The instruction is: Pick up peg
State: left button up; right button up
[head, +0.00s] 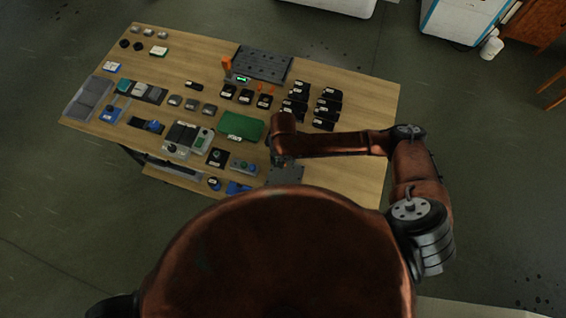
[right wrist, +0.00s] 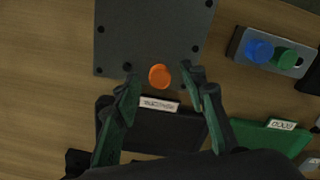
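In the right wrist view an orange round peg (right wrist: 160,76), seen from above, is at the edge of a grey plate (right wrist: 150,35) with small dark holes. My right gripper (right wrist: 162,82) is open, with one finger on each side of the peg and a visible gap on both sides. How far the fingertips are above the plate is hard to tell. In the head view my right arm reaches over the table's near side, above the grey plate (head: 288,174), and hides the peg. My left gripper is not in view.
A labelled black tray (right wrist: 160,133) and a green tray (right wrist: 262,139) lie close by the plate. A block with blue and green buttons (right wrist: 272,52) is at the right. The wooden table (head: 345,95) carries several black blocks, small boxes and a dark perforated plate (head: 262,63).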

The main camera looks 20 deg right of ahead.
jog(key=shift+c, duration=0.4)
jog(key=c, duration=0.9)
jog(key=shift+r, duration=0.1)
jog(key=shift+c, duration=0.2)
